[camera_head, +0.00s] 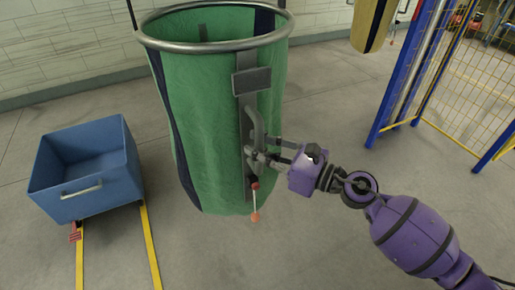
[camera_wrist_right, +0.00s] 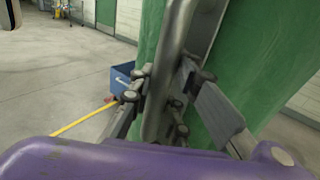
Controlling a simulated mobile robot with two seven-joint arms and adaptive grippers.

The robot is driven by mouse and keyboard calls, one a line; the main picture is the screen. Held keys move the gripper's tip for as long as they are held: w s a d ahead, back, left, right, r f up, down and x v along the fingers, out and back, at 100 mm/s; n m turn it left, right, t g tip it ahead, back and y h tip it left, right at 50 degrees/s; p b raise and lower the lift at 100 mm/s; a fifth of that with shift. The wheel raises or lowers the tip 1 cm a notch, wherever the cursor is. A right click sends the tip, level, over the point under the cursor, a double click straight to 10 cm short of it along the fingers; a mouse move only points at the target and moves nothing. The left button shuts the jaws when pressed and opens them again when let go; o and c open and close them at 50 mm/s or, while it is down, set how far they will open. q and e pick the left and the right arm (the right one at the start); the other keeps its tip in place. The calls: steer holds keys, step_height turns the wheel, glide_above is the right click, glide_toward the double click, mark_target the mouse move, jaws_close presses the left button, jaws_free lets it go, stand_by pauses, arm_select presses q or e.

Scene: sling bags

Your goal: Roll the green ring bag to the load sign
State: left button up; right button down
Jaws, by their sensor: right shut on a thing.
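The green ring bag (camera_head: 205,110) hangs upright in the middle of the head view, with a metal ring round its open top, dark blue stripes and a grey strap down its front. A grey metal handle (camera_head: 256,132) is on that strap; it also shows large in the right wrist view (camera_wrist_right: 172,70). My right gripper (camera_head: 262,155) comes from the right and is shut on the handle. In the right wrist view its fingers (camera_wrist_right: 160,100) lie on both sides of the bar. My left gripper is not in view. No load sign can be made out.
A blue bin (camera_head: 85,168) stands left of the bag by yellow floor lines (camera_head: 150,245). A blue-posted, yellow mesh fence (camera_head: 455,85) stands at the right. Another bag (camera_head: 372,22), yellowish and dark, hangs at the top right. The floor between bag and fence is clear.

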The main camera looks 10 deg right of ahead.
steer(key=shift+s+a+f, duration=0.3)
steer(key=shift+a, duration=0.15)
steer(key=c, duration=1.7)
jaws_free()
steer(key=shift+c, duration=0.2)
steer(key=shift+o, duration=0.5)
steer(key=shift+d+r, duration=0.1)
steer(key=shift+r, duration=0.15)
steer(key=v, duration=1.2)
steer(key=shift+w, duration=0.1)
